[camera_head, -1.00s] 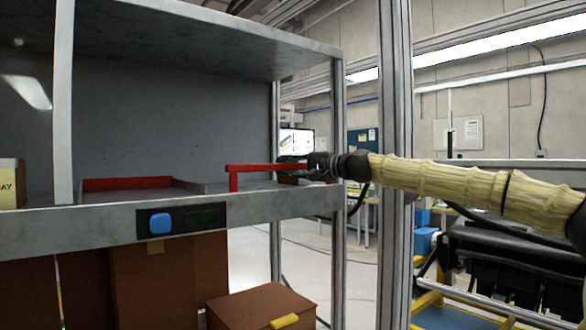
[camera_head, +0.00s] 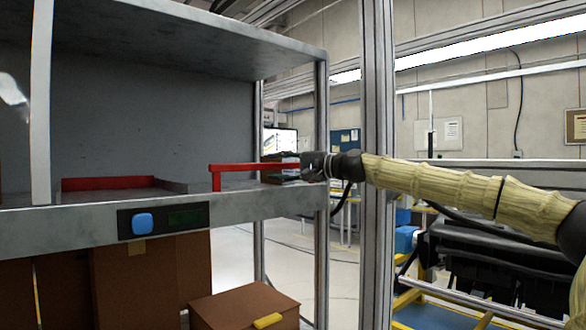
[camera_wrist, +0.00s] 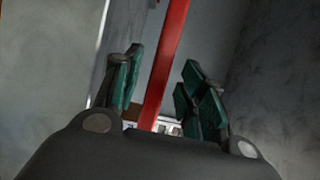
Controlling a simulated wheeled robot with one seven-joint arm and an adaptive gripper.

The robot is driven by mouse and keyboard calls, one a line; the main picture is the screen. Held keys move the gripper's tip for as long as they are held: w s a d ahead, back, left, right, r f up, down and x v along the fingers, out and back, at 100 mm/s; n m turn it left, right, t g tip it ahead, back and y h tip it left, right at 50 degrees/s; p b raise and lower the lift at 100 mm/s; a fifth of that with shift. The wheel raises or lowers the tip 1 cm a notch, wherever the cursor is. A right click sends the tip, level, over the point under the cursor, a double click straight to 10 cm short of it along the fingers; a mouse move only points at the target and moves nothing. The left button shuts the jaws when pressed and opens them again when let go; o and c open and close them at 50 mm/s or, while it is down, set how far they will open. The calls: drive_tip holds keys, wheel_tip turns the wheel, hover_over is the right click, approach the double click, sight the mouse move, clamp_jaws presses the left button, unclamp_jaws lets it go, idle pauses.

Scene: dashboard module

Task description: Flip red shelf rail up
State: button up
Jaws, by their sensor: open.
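The red shelf rail (camera_head: 250,167) stands at the front edge of the metal shelf (camera_head: 75,232), a horizontal red bar with a short post at its left end. My gripper (camera_head: 304,167) is at the bar's right end in the head view. In the wrist view the red rail (camera_wrist: 164,72) runs between the green-padded fingers of my open gripper (camera_wrist: 160,90), with gaps visible on both sides. The gripper hides the rail's right end in the head view.
A second red rail (camera_head: 108,183) lies farther left on the shelf. A blue button (camera_head: 142,223) is on the shelf's front. A metal post (camera_head: 376,165) stands close by my arm. Brown boxes (camera_head: 243,308) are below the shelf.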

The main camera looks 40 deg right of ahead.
drive_tip(key=shift+s+d+r, duration=0.1)
drive_tip(key=shift+s+d, duration=0.1)
drive_tip(key=shift+s, duration=1.15)
drive_tip(key=shift+s+d, duration=0.55)
drive_tip(key=shift+d, duration=0.2)
drive_tip(key=shift+a, duration=0.25)
